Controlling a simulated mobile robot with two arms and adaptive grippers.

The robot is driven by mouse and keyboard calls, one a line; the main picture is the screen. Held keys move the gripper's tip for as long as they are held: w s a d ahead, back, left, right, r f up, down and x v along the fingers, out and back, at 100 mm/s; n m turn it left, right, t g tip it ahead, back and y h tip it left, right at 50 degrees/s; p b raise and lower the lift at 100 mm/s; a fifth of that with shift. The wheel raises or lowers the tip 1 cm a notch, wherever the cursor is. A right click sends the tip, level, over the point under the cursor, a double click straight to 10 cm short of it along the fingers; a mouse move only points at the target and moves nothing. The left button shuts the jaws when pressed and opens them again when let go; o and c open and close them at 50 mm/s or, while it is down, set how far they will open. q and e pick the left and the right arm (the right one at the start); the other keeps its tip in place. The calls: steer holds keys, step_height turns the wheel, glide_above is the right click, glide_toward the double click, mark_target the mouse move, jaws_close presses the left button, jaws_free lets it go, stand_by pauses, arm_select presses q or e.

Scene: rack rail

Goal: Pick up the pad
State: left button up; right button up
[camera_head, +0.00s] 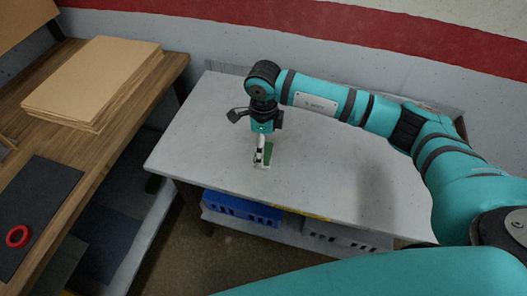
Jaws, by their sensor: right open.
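A small dark green piece, which looks like the pad (269,153), lies on the light grey table (200,140), near its middle. My right gripper (261,158) points down at it from above. Its white and black fingers are open and partly cover the green piece on its left side. I cannot tell whether the fingers touch it or how much of it lies between them. My left gripper is not in view.
A wooden bench (110,115) on the left holds a stack of brown boards (95,75) and a dark mat (38,200) with a red ring (17,236). A blue crate (240,208) and a grey crate (345,236) sit below the table. Much of the tabletop is clear.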

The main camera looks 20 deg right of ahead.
step_height(320, 180, down, 3)
steer(key=shift+r+p, duration=0.2)
steer(key=shift+p, duration=0.1)
steer(key=shift+f, duration=0.55)
steer(key=c, duration=0.9)
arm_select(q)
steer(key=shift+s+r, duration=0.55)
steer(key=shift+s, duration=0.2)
arm_select(e)
steer(key=c, duration=0.5)
